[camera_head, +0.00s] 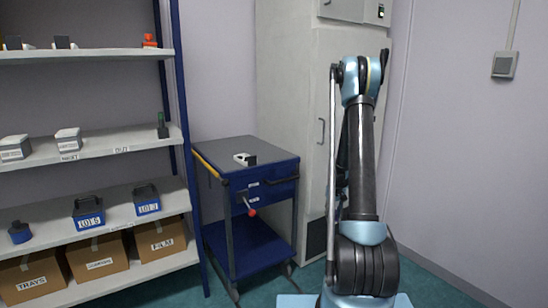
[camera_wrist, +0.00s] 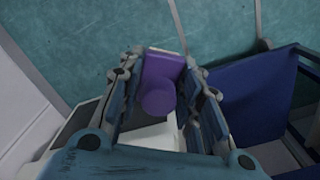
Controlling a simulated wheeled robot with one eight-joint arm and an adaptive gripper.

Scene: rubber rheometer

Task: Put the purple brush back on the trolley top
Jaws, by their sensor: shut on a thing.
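The purple brush (camera_wrist: 163,82) is between the two fingers of my gripper (camera_wrist: 163,70) in the wrist view. My gripper is shut on it and holds it clear of the teal floor seen beyond. Only a purple block and a rounded end show; bristles cannot be made out. In the head view neither brush nor gripper can be made out; my arm stands right of the trolley. The blue trolley's grey top (camera_head: 262,161) carries a small white and black item (camera_head: 245,159). A blue trolley panel (camera_wrist: 252,98) shows right of the gripper in the wrist view.
A shelf rack (camera_head: 95,145) with labelled boxes and blue bins stands left of the trolley. A tall grey cabinet (camera_head: 290,90) stands behind it. A red-ended lever (camera_head: 251,211) sticks out at the trolley's front. Most of the trolley top is bare.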

